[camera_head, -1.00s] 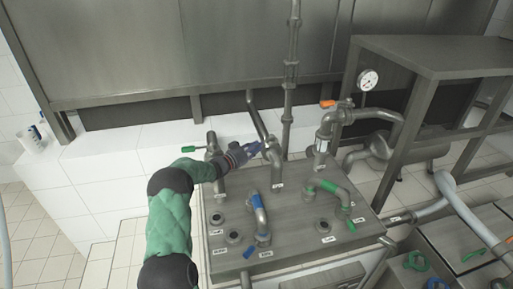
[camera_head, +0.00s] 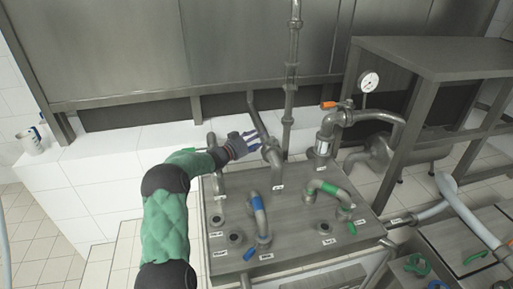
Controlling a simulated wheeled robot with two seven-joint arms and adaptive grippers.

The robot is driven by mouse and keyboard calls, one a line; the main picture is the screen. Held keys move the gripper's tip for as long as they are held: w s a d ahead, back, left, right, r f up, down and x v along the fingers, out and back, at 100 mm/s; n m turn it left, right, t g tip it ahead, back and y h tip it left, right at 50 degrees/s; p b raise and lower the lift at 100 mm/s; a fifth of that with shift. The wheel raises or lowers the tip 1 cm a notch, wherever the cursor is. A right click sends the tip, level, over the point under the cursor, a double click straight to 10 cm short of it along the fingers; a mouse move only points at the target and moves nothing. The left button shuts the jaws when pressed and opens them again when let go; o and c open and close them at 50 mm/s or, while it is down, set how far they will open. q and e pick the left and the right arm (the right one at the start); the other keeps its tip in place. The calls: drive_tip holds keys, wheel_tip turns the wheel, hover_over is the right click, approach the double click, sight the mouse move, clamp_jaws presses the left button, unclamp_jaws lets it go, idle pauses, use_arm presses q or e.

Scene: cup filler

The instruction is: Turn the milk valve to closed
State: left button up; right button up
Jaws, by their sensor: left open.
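My left gripper (camera_head: 246,138) is open at the back of the steel panel, just left of the middle bent pipe (camera_head: 272,152). I cannot tell whether it touches that pipe. My green-sleeved left arm covers most of the left pipe's valve; the left upright pipe (camera_head: 211,140) shows behind it. An orange valve handle (camera_head: 329,104) sits on the right bent pipe (camera_head: 326,132). The labels are too small to read, so I cannot tell which valve is the milk one. My right gripper is out of view.
The steel panel (camera_head: 290,235) carries a blue-marked bent pipe (camera_head: 259,215) and a green-marked one (camera_head: 327,188), with open ports beside them. A steel table (camera_head: 440,55) and a pressure gauge (camera_head: 369,82) stand at the right. A white tiled ledge (camera_head: 90,160) is at the left.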

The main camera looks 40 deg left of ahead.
use_arm(q)
drive_tip(key=r, duration=0.3)
drive_tip(key=shift+s+r, duration=0.25)
drive_tip(key=shift+r, duration=0.05)
drive_tip(key=shift+w+r, duration=0.15)
drive_tip(key=shift+r, duration=0.45)
drive_tip(key=shift+c, duration=0.3)
